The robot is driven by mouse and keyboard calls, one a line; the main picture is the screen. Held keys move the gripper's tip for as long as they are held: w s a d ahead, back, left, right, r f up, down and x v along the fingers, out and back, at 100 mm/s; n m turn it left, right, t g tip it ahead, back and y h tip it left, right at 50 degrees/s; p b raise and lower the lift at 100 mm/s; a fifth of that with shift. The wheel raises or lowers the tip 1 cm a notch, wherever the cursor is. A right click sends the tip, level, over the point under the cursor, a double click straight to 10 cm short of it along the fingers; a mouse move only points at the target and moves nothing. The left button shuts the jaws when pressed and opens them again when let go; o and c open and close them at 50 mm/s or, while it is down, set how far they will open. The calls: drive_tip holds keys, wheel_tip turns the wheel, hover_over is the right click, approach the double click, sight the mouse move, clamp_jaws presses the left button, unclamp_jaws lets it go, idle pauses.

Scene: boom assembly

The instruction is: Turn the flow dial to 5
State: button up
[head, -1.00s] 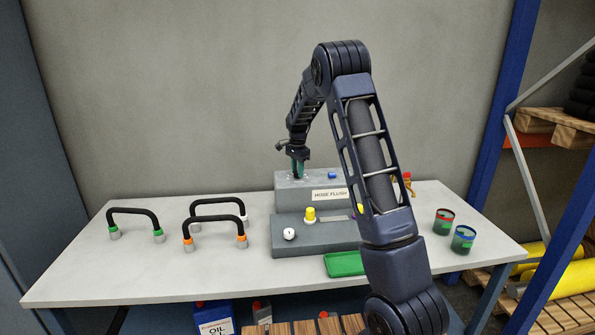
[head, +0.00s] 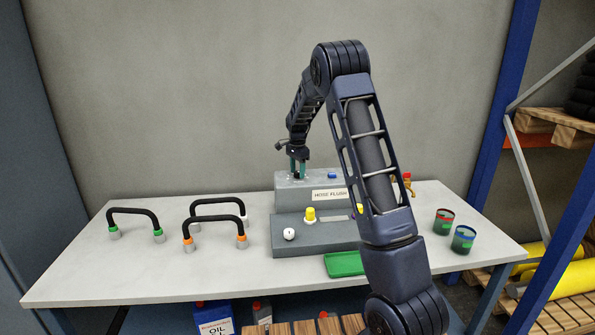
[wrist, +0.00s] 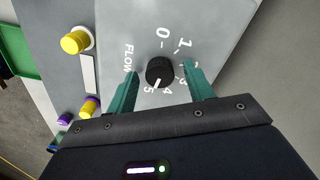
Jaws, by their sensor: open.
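The flow dial (wrist: 160,70) is a small black knob on the grey top of the hose flush unit (head: 288,190). The wrist view shows the word FLOW and numbers around it. The white pointer line on the dial is directed close to the 5, slightly toward the 4. My gripper (head: 298,166) is above the left part of the unit's upper step. In the wrist view my gripper (wrist: 161,72) is open, with one teal finger on each side of the dial and visible gaps. In the head view the dial is hidden behind the fingers.
Yellow knobs (head: 310,214) and a white knob (head: 289,234) stand on the lower step. A blue button (head: 332,176) is near the gripper. Black handles (head: 215,218) stand to the left, a green tray (head: 344,264) in front, and cups (head: 463,239) to the right.

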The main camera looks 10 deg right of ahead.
sight(297, 172)
wheel_tip(297, 172, up, 11)
idle(0.6)
drive_tip(key=shift+f, duration=0.1)
